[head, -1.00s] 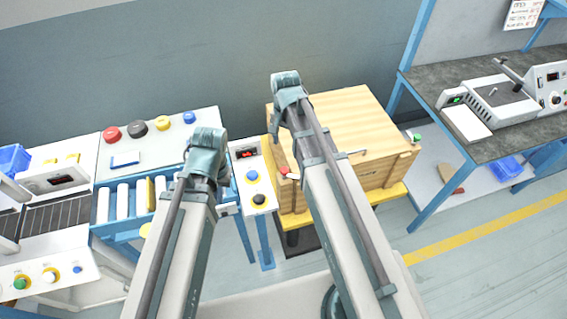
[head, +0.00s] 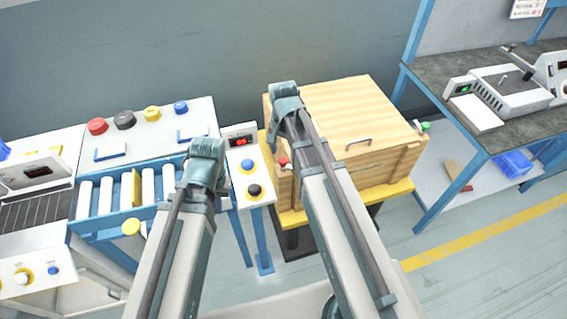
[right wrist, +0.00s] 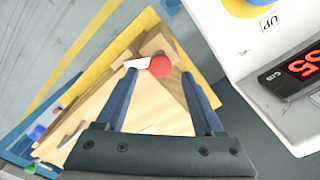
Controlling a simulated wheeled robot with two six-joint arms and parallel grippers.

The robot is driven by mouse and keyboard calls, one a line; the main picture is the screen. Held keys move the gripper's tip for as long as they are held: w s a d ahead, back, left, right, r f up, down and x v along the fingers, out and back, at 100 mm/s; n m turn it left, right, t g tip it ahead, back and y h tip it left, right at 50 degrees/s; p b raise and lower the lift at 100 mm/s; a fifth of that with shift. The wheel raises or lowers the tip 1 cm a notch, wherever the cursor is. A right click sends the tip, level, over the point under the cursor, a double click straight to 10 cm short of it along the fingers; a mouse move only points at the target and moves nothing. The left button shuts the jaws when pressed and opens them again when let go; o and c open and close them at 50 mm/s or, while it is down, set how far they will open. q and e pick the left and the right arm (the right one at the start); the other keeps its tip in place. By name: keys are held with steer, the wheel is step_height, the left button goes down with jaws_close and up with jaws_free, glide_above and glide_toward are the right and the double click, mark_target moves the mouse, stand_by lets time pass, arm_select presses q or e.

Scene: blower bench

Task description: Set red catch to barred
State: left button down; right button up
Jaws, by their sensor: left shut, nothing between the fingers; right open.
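The red catch (head: 283,161) has a red knob and sits on the front left corner of the wooden crate (head: 345,110). In the right wrist view, the red knob (right wrist: 160,66) has a short white lever (right wrist: 138,63) on its left. My right gripper (right wrist: 160,76) is open, and the knob appears between its fingertips with nothing held. I cannot tell how far above the knob the fingers are. In the head view, my right arm's end is over the crate's left side. My left gripper (head: 204,165) is left of the crate, shut and empty, its fingertips hidden.
A green knob (head: 425,127) is at the crate's right side. A white button panel (head: 247,175) with a red display stands close to the crate's left. A roller conveyor (head: 120,195) lies farther left. A grey-topped bench (head: 490,130) is at right.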

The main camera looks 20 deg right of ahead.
steer(key=shift+f+b, duration=0.8)
steer(key=shift+f, duration=0.6)
arm_select(q)
step_height(320, 180, down, 3)
steer(key=shift+r, duration=0.2)
arm_select(e)
steer(key=shift+r, duration=0.1)
jaws_close()
